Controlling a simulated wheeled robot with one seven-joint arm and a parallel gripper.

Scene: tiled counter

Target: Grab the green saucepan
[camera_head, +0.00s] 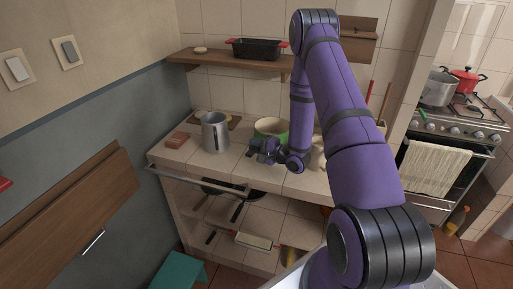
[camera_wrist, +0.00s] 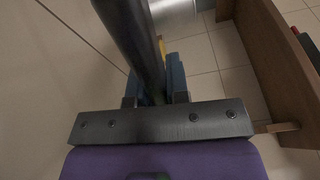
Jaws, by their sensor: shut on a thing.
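The green saucepan (camera_head: 270,127), with a cream inside, is upright at the tiled counter, behind and beside my gripper. I cannot tell whether its base touches the counter. My gripper (camera_head: 257,149) is low over the counter's front part, just in front of the pan. In the wrist view, my gripper (camera_wrist: 156,92) is shut on a long dark handle (camera_wrist: 132,35), which runs between the bluish fingers. The handle's join to the pan is hidden, and my arm covers the pan's right side in the head view.
A grey metal jug (camera_head: 215,132) stands left of the pan, with a reddish block (camera_head: 177,140) farther left. A wooden shelf (camera_head: 215,60) with a black tray (camera_head: 256,48) hangs above. A rail (camera_head: 200,181) runs along the counter front. A stove (camera_head: 445,130) is at right.

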